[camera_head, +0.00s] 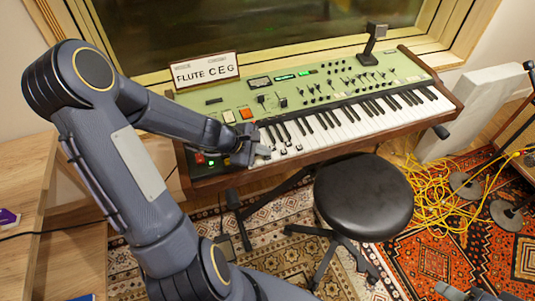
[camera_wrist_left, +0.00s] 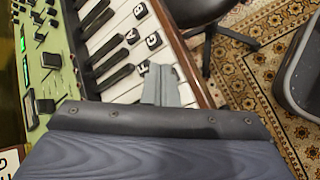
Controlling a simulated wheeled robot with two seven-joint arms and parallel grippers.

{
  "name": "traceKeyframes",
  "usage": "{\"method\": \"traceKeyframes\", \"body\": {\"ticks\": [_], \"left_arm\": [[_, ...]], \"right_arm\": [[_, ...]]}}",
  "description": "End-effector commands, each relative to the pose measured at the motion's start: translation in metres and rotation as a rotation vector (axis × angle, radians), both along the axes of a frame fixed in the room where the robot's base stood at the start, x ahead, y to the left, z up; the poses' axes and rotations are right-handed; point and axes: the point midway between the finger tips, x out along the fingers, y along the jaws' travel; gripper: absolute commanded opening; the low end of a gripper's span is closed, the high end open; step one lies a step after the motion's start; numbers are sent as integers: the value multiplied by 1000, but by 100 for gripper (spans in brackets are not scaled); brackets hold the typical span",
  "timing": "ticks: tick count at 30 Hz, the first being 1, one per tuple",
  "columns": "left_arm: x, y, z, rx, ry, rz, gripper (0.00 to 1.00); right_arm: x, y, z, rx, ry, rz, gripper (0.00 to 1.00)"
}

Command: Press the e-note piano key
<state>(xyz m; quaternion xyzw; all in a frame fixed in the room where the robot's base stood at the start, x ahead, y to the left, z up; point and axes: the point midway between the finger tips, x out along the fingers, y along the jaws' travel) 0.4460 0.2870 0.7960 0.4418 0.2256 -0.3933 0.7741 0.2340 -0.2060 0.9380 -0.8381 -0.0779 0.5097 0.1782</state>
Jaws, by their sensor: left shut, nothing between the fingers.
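The keyboard (camera_head: 350,121) is a green-topped instrument with white and black keys, and several white keys near its left end carry small dark letter labels. In the left wrist view the white keys (camera_wrist_left: 125,25) run away from my gripper, and a label that looks like F sits just beside the fingers. My left gripper (camera_head: 263,153) is shut and empty at the front of the keys near the left end; its fingers also show in the left wrist view (camera_wrist_left: 165,86). I cannot make out the E label, and I cannot tell whether the fingertips touch a key.
A sign reading FLUTE C E G (camera_head: 206,71) stands on the keyboard's back left. A round black stool (camera_head: 363,196) stands in front. Yellow cables (camera_head: 437,200) lie on the rug at right. A grey part at the bottom right edge may be my right gripper (camera_head: 467,291).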

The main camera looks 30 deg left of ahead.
Motion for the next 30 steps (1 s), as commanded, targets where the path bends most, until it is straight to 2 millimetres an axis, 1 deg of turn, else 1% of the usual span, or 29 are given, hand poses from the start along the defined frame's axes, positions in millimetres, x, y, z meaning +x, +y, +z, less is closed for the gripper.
{"method": "traceKeyframes", "body": {"ticks": [1, 6, 15, 18, 20, 30], "left_arm": [[0, 0, 6, 1, 0, -1, 0], [0, 0, 14, 1, -1, 0, 0], [0, 0, 13, 1, 0, -1, 0], [0, 0, 16, 1, -1, 0, 0], [0, 0, 21, 1, -2, -1, 0], [0, 0, 55, 3, -1, -2, 0]], "right_arm": [[0, 0, 6, 0, 0, 0, 41], [0, 0, 11, 0, 0, 0, 41], [0, 0, 11, 0, 0, 0, 41], [0, 0, 13, 0, 0, 0, 41], [0, 0, 17, 0, 0, 0, 41], [0, 0, 46, 0, 0, 0, 41]]}}
